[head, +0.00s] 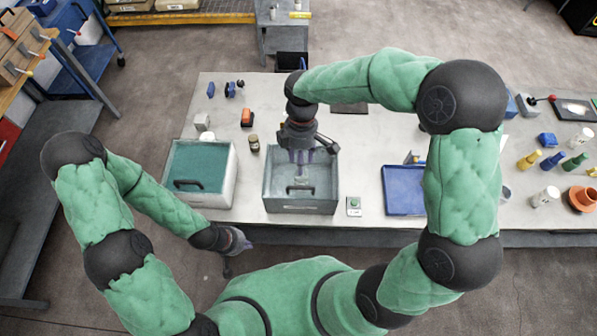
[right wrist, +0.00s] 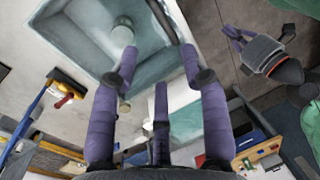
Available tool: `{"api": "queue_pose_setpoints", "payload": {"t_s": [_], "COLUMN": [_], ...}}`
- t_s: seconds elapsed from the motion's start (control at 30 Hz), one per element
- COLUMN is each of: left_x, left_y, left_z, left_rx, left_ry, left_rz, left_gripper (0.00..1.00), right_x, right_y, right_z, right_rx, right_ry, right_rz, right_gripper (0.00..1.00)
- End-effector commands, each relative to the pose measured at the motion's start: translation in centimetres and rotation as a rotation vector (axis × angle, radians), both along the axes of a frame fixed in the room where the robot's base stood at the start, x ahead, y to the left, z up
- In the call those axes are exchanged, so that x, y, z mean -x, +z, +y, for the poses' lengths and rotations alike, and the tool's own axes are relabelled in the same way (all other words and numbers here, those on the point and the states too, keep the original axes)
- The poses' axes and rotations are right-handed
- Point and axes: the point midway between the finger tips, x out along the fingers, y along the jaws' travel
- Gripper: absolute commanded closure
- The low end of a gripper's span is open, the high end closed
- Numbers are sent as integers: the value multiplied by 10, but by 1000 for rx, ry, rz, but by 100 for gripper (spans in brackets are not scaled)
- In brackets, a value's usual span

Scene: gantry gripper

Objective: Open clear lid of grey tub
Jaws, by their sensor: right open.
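The grey tub (head: 268,192) stands at the table's front edge. Its clear lid (head: 322,178) appears to lie flat over the top, with a dark bar handle (head: 300,190) near the front side. My right gripper (head: 302,172) points down over the lid, just behind the handle, with its purple fingers apart and empty.
A white tub (head: 230,178) with a teal lid stands left of the grey tub. A small button box (head: 354,206) and a blue tray (head: 404,190) are to the right. A small jar (head: 254,143) and an orange-black item (head: 247,117) lie behind on the left.

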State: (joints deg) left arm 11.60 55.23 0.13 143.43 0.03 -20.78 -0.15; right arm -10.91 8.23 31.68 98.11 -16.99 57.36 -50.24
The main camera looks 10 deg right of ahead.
Motion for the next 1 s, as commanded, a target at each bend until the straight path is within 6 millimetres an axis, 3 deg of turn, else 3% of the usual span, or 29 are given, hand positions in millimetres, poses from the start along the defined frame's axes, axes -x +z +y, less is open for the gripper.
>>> {"api": "queue_pose_setpoints", "payload": {"t_s": [0.5, 0.7, 1.0], "left_x": [0, 0, 0], "left_y": [5, 5, 5], "left_z": [0, 0, 0], "left_rx": [0, 0, 0], "left_ry": [0, 0, 0], "left_rz": [0, 0, 0], "left_gripper": [100, 100, 100], "right_x": [17, 19, 19], "right_y": [-81, -95, -98], "right_z": [4, 5, 5], "right_rx": [1, 1, 0], "right_ry": [0, -1, -1], "right_rz": [4, 2, 0], "right_gripper": [55, 55, 55]}}
